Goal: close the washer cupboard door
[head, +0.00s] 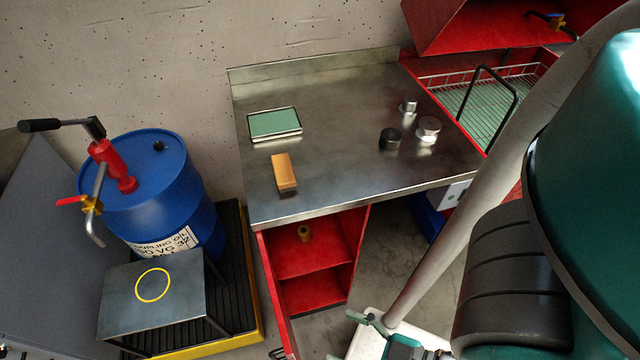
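The red washer cupboard (322,262) stands under the left end of the steel bench, and its front is open. I can see its shelves, and a small brass-coloured washer or fitting (304,233) on the upper one. The door (275,295) shows as a narrow red panel at the cupboard's left side, swung outward and nearly edge-on. A dark handle (277,352) shows at its lower end, cut by the frame. My arm comes down from the right; its wrist end is at the bottom edge, right of the door and apart from it. My gripper is partly cut off there, so its opening is unclear.
On the steel bench (350,160) are a green-topped tray (275,123), an orange-brown block (284,172) and several metal cylinders. A blue drum (150,190) and a small table (180,305) stand left of the door. Bare floor (390,245) lies right of the cupboard.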

